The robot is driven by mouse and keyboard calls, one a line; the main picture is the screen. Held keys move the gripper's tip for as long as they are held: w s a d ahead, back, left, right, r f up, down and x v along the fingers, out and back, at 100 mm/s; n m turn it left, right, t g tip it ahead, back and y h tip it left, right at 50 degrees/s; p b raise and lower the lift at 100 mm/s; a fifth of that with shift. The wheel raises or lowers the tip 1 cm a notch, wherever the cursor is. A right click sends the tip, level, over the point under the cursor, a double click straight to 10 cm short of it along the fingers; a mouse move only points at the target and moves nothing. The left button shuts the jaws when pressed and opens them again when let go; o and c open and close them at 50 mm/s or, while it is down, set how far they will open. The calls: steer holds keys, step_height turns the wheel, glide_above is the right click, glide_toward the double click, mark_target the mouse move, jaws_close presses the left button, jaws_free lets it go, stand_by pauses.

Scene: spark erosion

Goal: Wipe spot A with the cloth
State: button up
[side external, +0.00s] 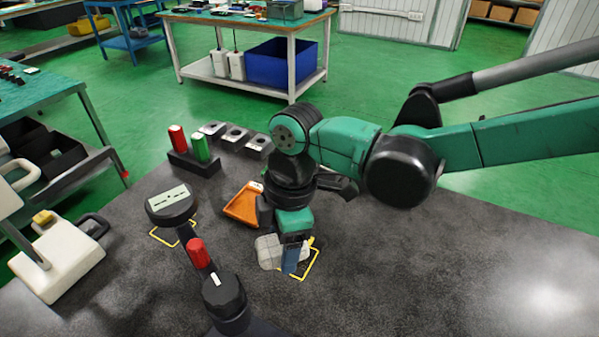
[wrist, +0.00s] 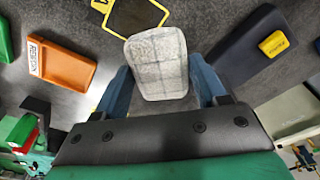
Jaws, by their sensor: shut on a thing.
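My gripper (side external: 291,250) points down over the dark worktop and is shut on a pale grey cloth pad (side external: 268,252). In the wrist view the cloth (wrist: 158,62) sits between the two blue fingers of my gripper (wrist: 161,78). Spot A is a dark patch (wrist: 137,17) inside a yellow outline marked A, just beyond the cloth's far edge. In the side view a yellow outline (side external: 313,262) lies beside and partly behind my gripper and cloth; its letter is not readable there. I cannot tell whether the cloth touches the worktop.
An orange tray (side external: 243,203) with a label lies left of my gripper. A rack with red and green cylinders (side external: 194,160) stands farther back beside several grey blocks (side external: 234,137). The worktop's right side is clear.

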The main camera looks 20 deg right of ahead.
steer(key=shift+r, duration=1.15)
steer(key=shift+f, duration=0.2)
